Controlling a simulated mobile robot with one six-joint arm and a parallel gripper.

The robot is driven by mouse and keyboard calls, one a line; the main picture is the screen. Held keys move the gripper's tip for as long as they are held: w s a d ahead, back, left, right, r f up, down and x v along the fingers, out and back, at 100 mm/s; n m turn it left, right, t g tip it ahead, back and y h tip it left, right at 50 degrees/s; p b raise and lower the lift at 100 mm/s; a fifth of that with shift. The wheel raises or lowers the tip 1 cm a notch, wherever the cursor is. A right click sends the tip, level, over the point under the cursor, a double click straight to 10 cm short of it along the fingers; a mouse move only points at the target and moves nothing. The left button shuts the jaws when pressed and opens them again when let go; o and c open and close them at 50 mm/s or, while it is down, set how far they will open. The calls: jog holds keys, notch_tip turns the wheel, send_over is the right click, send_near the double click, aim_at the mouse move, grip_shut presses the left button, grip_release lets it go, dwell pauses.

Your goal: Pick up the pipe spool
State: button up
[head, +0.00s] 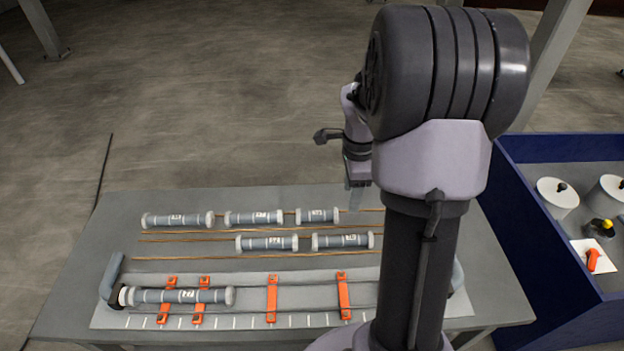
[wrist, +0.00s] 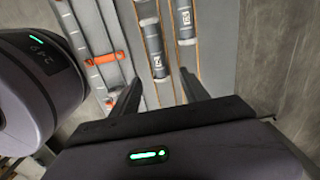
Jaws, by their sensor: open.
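Several grey pipe spools with white end flanges and white labels lie on the grey table. The back row holds a left spool (head: 178,220), a middle spool (head: 254,217) and a right spool (head: 317,215). The second row holds two more, a left one (head: 267,243) and a right one (head: 342,241). Another spool (head: 180,296) lies across orange clamps at the front left. My gripper (head: 355,203) is partly hidden by my arm and hangs near the back right of the rows. In the wrist view its fingers (wrist: 160,77) are apart and empty, with one spool (wrist: 155,50) beyond them.
Thin brown rails (head: 200,258) run along the table (head: 90,250). A fixture with orange straps (head: 272,298) and a grey end handle (head: 112,277) lies in front. A blue-walled bin (head: 530,240) with white canisters (head: 557,197) stands at right.

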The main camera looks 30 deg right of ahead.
jog(key=b, duration=0.5)
send_over(343, 237)
jog(key=f, duration=1.2)
jog(key=shift+w+d+f, duration=0.1)
jog(key=shift+d+f, duration=0.25)
jog(key=shift+f, duration=0.05)
jog(key=f+b, duration=0.2)
jog(key=f, duration=0.1)
jog(key=a+f+b, duration=0.1)
jog(key=f, duration=0.1)
jog(key=shift+f, duration=0.1)
jog(key=shift+d, duration=0.1)
grip_shut()
